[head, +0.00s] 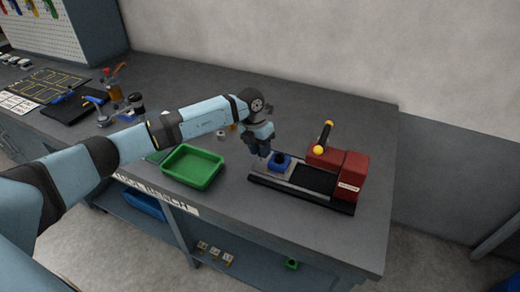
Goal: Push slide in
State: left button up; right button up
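A red press-like machine (340,170) with a yellow-and-black lever stands on a dark base (300,193) on the bench. A grey slide (270,173) with a blue holder (281,163) on it sits at the left part of the base, apart from the red housing. My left gripper (263,155) points down at the left end of the slide, close beside the blue holder. Its fingers are dark and small, so I cannot tell whether they are open or touching the slide. My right gripper is not in view.
A green tray (192,167) stands on the bench left of the machine. Several tools and a dark mat (75,108) lie farther left. The bench (360,225) is clear to the right of the machine and behind it.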

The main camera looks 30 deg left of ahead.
aim_at(284, 158)
pick_arm(q)
jog(key=shift+f, duration=0.15)
jog(key=shift+c, duration=0.5)
grip_shut()
jog(key=d, duration=0.8)
jog(key=shift+w, duration=0.25)
jog(key=shift+o, duration=0.5)
grip_release()
